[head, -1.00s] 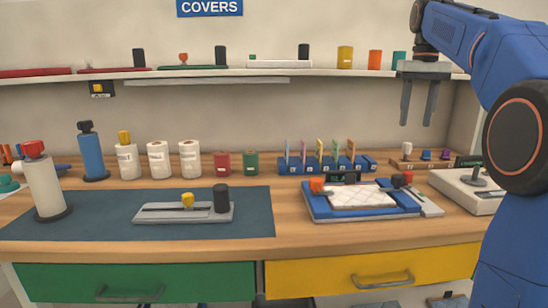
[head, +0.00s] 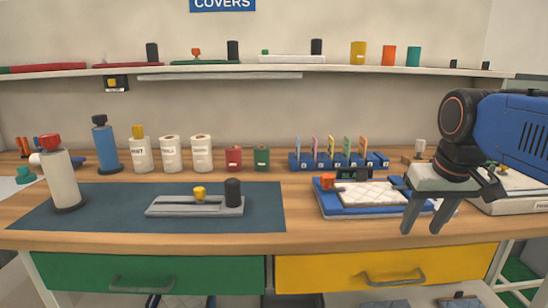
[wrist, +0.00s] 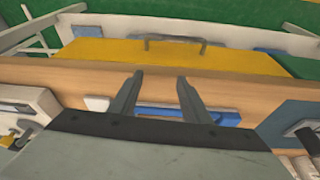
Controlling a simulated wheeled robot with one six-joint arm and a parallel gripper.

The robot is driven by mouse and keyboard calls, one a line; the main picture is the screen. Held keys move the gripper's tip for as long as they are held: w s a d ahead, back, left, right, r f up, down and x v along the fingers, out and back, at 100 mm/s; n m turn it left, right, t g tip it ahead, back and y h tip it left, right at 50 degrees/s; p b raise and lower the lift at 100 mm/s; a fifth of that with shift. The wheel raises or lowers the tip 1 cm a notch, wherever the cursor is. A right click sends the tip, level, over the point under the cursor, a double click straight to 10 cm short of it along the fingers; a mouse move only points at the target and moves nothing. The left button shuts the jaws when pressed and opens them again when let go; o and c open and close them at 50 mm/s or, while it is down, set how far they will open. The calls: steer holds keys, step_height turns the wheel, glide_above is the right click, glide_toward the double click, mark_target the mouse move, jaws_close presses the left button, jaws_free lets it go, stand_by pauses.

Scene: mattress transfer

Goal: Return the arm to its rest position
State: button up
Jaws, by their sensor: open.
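My gripper (head: 424,214) is open and empty, with its two grey fingers pointing down. In the head view it hangs at the right, in front of the blue tray (head: 326,205) that holds a white quilted pad (head: 372,193). The gripper hides the right part of the tray. In the wrist view the gripper's two fingers (wrist: 160,92) stand apart with the wooden bench edge between them. A strip of the blue tray (wrist: 215,116) shows beyond the fingers there.
The wooden bench (head: 305,228) has a yellow drawer (head: 330,269) and a green drawer (head: 190,277) below. A white scale-like device (head: 510,200) stands to the right. A dark mat (head: 110,215) with a grey fixture (head: 180,208) lies left. A shelf (head: 120,70) runs above.

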steer(key=s+a+f, duration=0.1)
steer(key=s+f, duration=0.4)
steer(key=f, duration=0.2)
steer(key=s+a+f+t, duration=0.1)
steer(key=s+f, duration=0.5)
steer(key=f, duration=0.2)
steer(key=shift+a+f+n, duration=0.15)
steer(key=shift+a+n, duration=0.05)
steer(key=shift+n, duration=0.1)
steer(key=shift+o, duration=0.3)
stand_by(1.7)
